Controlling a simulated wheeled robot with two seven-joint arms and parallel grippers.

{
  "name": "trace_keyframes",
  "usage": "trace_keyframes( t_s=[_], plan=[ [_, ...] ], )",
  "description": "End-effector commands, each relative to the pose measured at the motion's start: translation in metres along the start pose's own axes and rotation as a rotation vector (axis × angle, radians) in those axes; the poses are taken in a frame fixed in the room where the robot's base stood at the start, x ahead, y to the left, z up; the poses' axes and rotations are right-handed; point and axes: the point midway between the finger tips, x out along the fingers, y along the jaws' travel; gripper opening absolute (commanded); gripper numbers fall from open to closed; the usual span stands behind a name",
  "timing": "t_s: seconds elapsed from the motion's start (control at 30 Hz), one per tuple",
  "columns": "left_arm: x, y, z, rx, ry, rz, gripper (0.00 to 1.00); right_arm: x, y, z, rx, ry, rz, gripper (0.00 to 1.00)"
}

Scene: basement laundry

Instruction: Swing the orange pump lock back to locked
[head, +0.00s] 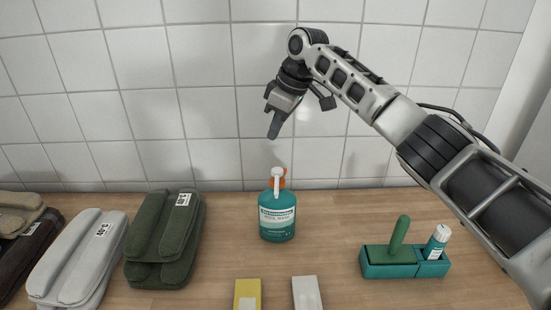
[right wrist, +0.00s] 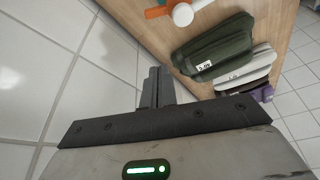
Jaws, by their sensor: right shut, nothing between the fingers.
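A teal pump bottle (head: 277,217) with a white label stands upright on the wooden counter near the middle. Its white pump head (head: 277,173) points toward the front. The orange pump lock (head: 284,182) shows behind and beside the pump neck. In the right wrist view the orange lock (right wrist: 157,12) and white pump head (right wrist: 183,14) show at the top edge. My right gripper (head: 274,136) is shut and empty, in the air above and behind the bottle, apart from it. Its closed fingers (right wrist: 157,87) show in the right wrist view. My left gripper is not in view.
Folded dark green cloths (head: 165,240), grey cloths (head: 80,258) and darker cloths (head: 28,245) lie at left. A teal caddy (head: 388,269) with a green-handled item and a small bottle stands at right. A yellow block (head: 247,295) and white block (head: 307,292) lie in front. A tiled wall is behind.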

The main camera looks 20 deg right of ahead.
Motion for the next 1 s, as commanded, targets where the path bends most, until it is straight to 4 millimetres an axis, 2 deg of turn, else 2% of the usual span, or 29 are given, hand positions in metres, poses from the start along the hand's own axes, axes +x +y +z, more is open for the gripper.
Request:
trace_keyframes(
  t_s=[0.1,0.27,0.6,0.83,1.0],
  plan=[
    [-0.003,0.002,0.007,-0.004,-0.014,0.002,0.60,0.000,0.000,0.000,0.000,0.000,0.000,0.00],
    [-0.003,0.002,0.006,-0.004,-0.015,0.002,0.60,0.009,-0.001,0.000,0.000,-0.002,-0.001,0.00],
    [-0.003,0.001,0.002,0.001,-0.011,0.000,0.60,0.069,-0.001,0.000,0.002,-0.003,-0.003,0.00],
    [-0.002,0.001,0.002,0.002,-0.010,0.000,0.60,0.104,-0.001,0.000,0.001,-0.003,0.000,0.00],
    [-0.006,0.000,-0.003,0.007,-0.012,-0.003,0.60,0.093,0.001,0.015,0.000,0.000,0.002,0.00]
  ],
)
